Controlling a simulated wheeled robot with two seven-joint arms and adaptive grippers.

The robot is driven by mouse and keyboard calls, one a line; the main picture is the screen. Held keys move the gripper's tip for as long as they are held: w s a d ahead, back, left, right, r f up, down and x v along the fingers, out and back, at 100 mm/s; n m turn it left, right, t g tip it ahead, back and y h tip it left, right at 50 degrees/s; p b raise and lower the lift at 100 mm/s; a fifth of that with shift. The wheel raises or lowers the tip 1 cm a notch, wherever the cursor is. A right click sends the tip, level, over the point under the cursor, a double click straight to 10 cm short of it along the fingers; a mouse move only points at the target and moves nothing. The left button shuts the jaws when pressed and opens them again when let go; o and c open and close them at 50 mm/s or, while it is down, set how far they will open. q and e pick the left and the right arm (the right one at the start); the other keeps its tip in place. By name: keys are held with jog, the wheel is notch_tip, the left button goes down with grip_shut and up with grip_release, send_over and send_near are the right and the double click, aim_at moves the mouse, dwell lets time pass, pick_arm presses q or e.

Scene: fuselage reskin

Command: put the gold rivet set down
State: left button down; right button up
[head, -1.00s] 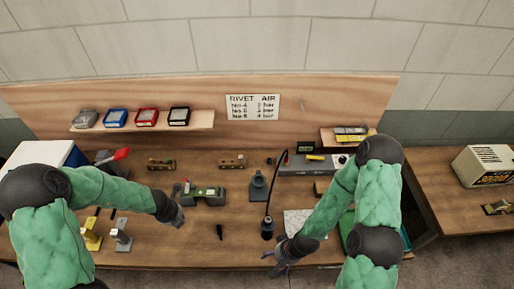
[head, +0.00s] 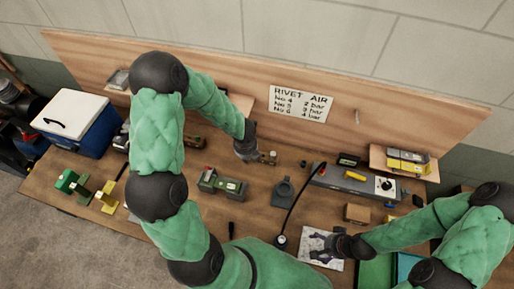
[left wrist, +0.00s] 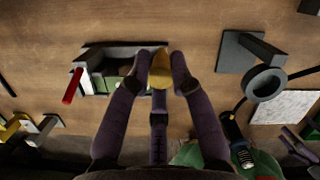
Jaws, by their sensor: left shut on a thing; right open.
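The gold rivet set (left wrist: 160,70) is pinched between the fingertips of my left gripper (left wrist: 162,74) in the left wrist view. In the head view my left gripper (head: 246,150) is at the back of the bench, beside a wooden block with holes (head: 268,158). The rivet set cannot be made out there, and I cannot tell from the left wrist view how high it is above the bench. My right gripper (head: 325,247) is open and empty over a printed sheet (head: 318,257) at the front right.
A green-grey device (head: 222,184) and a dark ring stand (head: 284,191) are on the bench near the left gripper. A thin lamp stem (head: 299,205) rises between the arms. A grey unit (head: 355,182) is at the back right. Yellow (head: 109,196) and green (head: 67,181) blocks stand at left.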

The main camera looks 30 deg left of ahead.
jog(key=shift+w+r+p, duration=0.1)
jog(key=shift+r+p, duration=0.55)
jog(key=shift+r, duration=0.1)
pick_arm(q)
jog(key=w+a+f, duration=0.1)
jog(key=w+f, duration=0.1)
jog(key=w, duration=0.1)
jog(key=w+a+f, duration=0.1)
jog(key=w+f, duration=0.1)
jog(key=w, duration=0.1)
jog(key=w+f, duration=0.3)
jog(key=shift+w+a+f+p, duration=0.1)
jog(key=shift+w+a+p, duration=0.1)
jog(key=shift+a+p, duration=0.15)
jog(key=f, duration=0.2)
jog(key=w+f, duration=0.1)
jog(key=f, duration=0.1)
jog(key=shift+a+f, duration=0.15)
jog(key=shift+a, duration=0.05)
pick_arm(e)
jog(key=shift+r, duration=0.5)
pick_arm(q)
jog(key=shift+f, duration=0.15)
pick_arm(e)
jog(key=shift+f, duration=0.15)
pick_arm(q)
jog(key=shift+f, duration=0.35)
pick_arm(e)
jog(key=shift+f, duration=0.25)
